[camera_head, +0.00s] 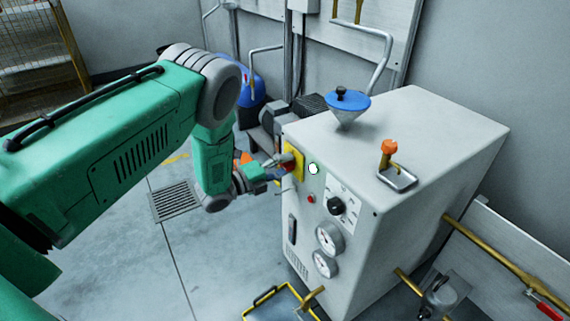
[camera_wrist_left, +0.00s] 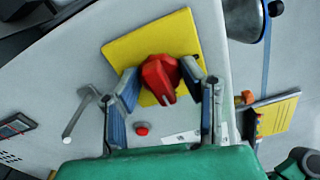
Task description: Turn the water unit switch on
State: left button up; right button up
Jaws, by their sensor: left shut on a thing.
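The water unit (camera_head: 330,195) is a light grey cabinet in the middle of the head view. Its red rotary switch (camera_wrist_left: 160,76) sits on a yellow plate (camera_wrist_left: 190,35) at the upper left of the front panel. The yellow plate also shows in the head view (camera_head: 299,163). My left gripper (camera_head: 283,165) reaches the switch from the left. In the wrist view its two fingers (camera_wrist_left: 163,88) stand on either side of the red knob, closed on it. The fingers hide part of the switch in the head view. My right gripper is in neither view.
The panel also has a white light (camera_head: 313,168), a red button (camera_head: 311,198), a black knob (camera_head: 335,206) and two gauges (camera_head: 328,237). A blue funnel (camera_head: 347,100) and an orange-handled valve (camera_head: 389,148) are on top. A yellow-edged tray (camera_head: 262,300) lies on the floor in front.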

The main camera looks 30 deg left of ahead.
pick_arm(q)
jog(key=shift+s+d+f+m, duration=0.15)
jog(key=shift+s+f+m, duration=0.05)
jog(key=shift+f+m, duration=0.15)
jog(key=o, duration=1.1)
jog(key=shift+o, duration=0.2)
jog(key=shift+w+r, duration=0.1)
jog(key=v, duration=1.2)
